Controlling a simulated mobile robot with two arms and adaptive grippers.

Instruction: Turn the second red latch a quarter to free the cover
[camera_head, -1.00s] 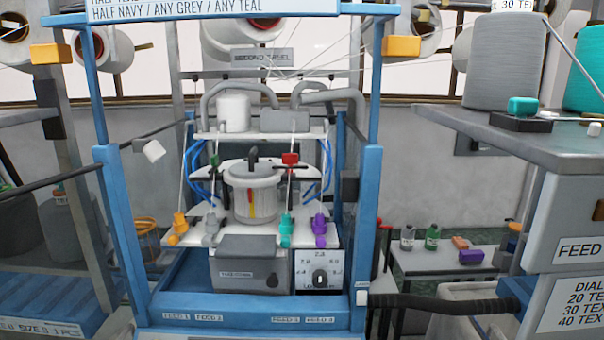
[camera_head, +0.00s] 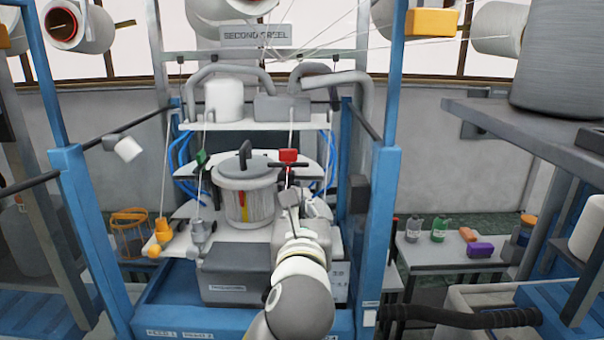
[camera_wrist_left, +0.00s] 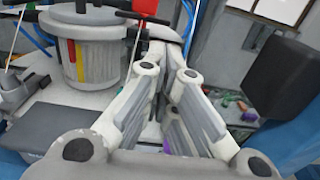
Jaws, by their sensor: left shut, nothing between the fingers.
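A red latch piece (camera_head: 289,156) with a dark crossbar stands right of the lidded grey pot (camera_head: 246,200). A green piece (camera_head: 201,158) stands on the pot's left. The dark lid carries an upright handle (camera_head: 245,152). The red piece also shows at the top of the left wrist view (camera_wrist_left: 145,7). My left gripper (camera_head: 289,194) is shut and empty, just below and in front of the red piece. Its fingers (camera_wrist_left: 165,62) reach toward the red piece in the wrist view, with a gap apparent. My right gripper is not in view.
Blue uprights (camera_head: 378,220) flank the machine. Thin white yarns run down from above, one beside the red piece. Yellow (camera_head: 163,231) and grey (camera_head: 200,232) pegs stand at the front left. A side table (camera_head: 450,256) holds bottles and small blocks.

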